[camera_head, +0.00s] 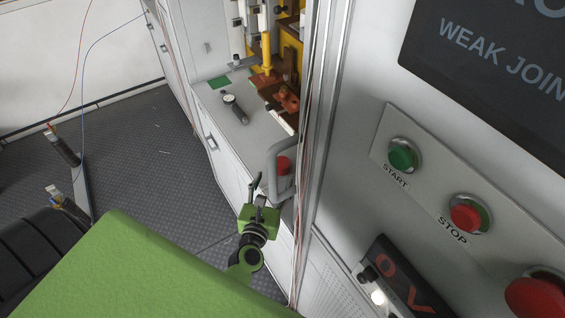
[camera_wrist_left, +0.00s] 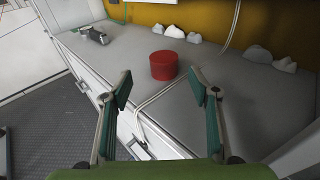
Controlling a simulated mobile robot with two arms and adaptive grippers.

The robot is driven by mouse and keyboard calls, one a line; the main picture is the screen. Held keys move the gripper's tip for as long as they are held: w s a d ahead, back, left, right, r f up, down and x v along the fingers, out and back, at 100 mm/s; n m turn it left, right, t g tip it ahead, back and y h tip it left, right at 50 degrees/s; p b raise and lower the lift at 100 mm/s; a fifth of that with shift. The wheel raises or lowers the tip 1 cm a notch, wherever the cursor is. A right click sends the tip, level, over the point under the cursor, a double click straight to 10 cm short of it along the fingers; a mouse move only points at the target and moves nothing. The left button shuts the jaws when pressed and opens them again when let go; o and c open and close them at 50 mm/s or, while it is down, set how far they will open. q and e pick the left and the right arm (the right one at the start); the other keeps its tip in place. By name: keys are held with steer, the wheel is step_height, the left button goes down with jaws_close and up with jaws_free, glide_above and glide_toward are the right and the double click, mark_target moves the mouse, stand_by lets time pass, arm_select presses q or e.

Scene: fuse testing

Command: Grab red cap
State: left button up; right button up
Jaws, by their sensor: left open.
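The red cap (camera_wrist_left: 164,65) is a short upright cylinder on a grey surface in the left wrist view. In the head view my left gripper (camera_head: 266,186) is just below and left of the cap. My right gripper is not in view.
Several white lumps (camera_wrist_left: 257,54) lie behind the cap. A pale cable (camera_wrist_left: 165,88) crosses the surface near it.

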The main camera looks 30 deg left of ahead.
mark_target(281, 164)
arm_select(q)
steer(key=x, duration=0.2)
steer(key=shift+w+a, duration=0.1)
steer(key=shift+w, duration=0.3)
steer(key=shift+w+f, duration=0.2)
steer(key=shift+w, duration=0.1)
steer(key=shift+w+r, duration=0.1)
steer(key=shift+w, duration=0.2)
steer(key=shift+w+a+r, duration=0.1)
steer(key=shift+w, duration=0.45)
steer(key=shift+w+a+r, duration=0.1)
steer(key=shift+w, duration=0.45)
steer(key=shift+f+x, duration=0.2)
steer(key=shift+x, duration=0.85)
steer(key=shift+w, duration=0.3)
steer(key=shift+s, duration=0.1)
steer(key=shift+c, duration=1.4)
steer(key=c, duration=0.6)
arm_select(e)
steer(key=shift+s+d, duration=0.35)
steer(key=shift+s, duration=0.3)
